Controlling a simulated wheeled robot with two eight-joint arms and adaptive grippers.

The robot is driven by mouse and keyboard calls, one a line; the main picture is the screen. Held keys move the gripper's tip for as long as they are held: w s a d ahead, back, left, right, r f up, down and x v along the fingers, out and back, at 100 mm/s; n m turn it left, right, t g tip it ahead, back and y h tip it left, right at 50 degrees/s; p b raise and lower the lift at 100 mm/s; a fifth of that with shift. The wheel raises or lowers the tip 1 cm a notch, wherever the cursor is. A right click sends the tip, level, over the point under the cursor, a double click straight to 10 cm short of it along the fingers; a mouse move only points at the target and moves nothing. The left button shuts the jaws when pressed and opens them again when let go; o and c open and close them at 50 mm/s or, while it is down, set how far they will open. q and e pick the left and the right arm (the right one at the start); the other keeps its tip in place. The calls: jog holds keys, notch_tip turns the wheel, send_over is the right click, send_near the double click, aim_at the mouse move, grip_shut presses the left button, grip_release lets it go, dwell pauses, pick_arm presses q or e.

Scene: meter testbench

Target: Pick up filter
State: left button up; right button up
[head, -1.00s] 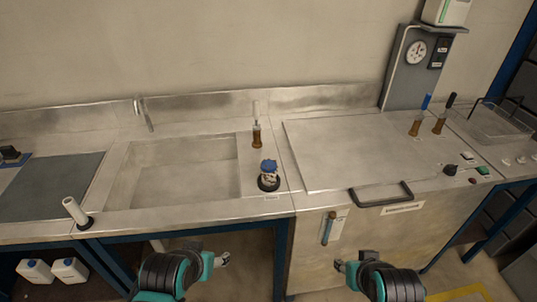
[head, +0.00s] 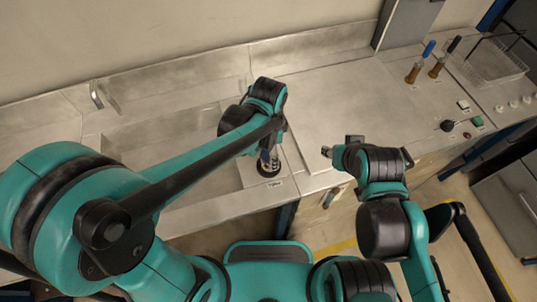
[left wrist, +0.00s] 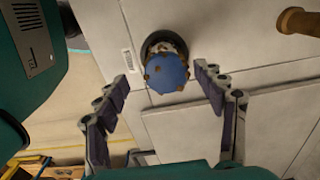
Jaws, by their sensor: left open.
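The filter (left wrist: 166,72) has a blue cap with brown patches and a pale, stained body. It stands in a round black holder (left wrist: 163,45) on the steel bench. In the head view the holder (head: 269,168) shows beside the sink, and my left gripper hides most of the filter. My left gripper (left wrist: 161,82) is open, pointing down, with a finger on each side of the filter in the picture. I cannot tell if the fingers touch it. My right gripper (head: 327,152) hangs over the bench's front edge; its fingers are too small to read.
A sink basin (head: 190,185) lies left of the holder and a flat steel lid (head: 340,110) right of it. A black knob (head: 447,125) and a clear tray (head: 495,62) are further right.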

pick_arm(q)
jog(key=f, duration=0.2)
jog(key=f+b, duration=0.2)
jog(key=f, duration=0.1)
jog(key=shift+w+f, duration=0.35)
jog(key=shift+w, duration=0.05)
jog(key=shift+r, duration=0.1)
jog(key=shift+c, duration=0.2)
jog(key=c, duration=1.3)
